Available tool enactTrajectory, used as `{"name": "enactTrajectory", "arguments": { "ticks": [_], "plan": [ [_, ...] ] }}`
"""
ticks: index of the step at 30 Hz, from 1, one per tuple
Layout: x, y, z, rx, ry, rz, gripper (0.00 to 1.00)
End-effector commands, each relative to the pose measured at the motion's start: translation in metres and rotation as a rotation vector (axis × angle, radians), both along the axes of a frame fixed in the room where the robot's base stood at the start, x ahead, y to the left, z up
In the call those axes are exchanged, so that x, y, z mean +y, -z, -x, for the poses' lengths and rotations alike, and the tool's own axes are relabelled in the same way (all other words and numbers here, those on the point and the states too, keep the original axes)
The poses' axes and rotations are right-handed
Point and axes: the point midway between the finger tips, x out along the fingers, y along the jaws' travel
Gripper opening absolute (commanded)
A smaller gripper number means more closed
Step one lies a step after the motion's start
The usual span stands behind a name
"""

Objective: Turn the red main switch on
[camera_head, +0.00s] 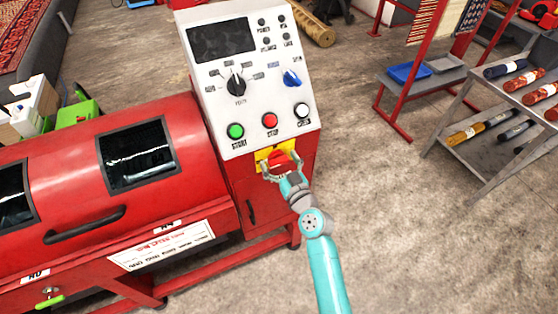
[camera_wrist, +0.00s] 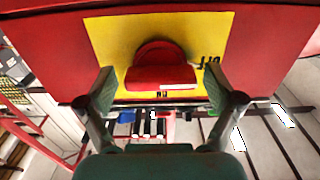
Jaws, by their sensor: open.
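The red main switch (camera_wrist: 163,70) is a round knob with a thick grip bar, on a yellow plate (camera_wrist: 112,38). In the wrist view the bar lies crosswise; small dark lettering shows on the plate at its right and below it, too unclear to read surely. In the head view the switch (camera_head: 279,160) sits below the button panel on the red machine's front. My gripper (camera_head: 281,174) is open in front of it. In the wrist view the fingers of my gripper (camera_wrist: 160,84) stand left and right of the bar, with gaps; I see no contact.
Above the switch, a white control panel (camera_head: 250,120) carries a dark screen, knobs and green, red and white buttons. The red drum machine (camera_head: 75,165) extends left. A grey shelf (camera_head: 480,163) with rolled rugs stands at right. The floor between is clear.

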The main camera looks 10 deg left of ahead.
Motion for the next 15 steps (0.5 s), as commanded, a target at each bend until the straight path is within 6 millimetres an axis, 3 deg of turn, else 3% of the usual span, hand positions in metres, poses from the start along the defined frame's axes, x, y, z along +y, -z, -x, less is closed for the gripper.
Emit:
{"name": "enactTrajectory", "arguments": {
  "ticks": [7,14,15],
  "plan": [
    [0.0002,0.0001,-0.0003,0.0,0.0,0.0,0.89],
    [0.0002,0.0001,-0.0002,0.0,0.0,0.0,0.32],
    [0.0002,0.0001,-0.0002,0.0,0.0,0.0,0.31]
  ]
}}
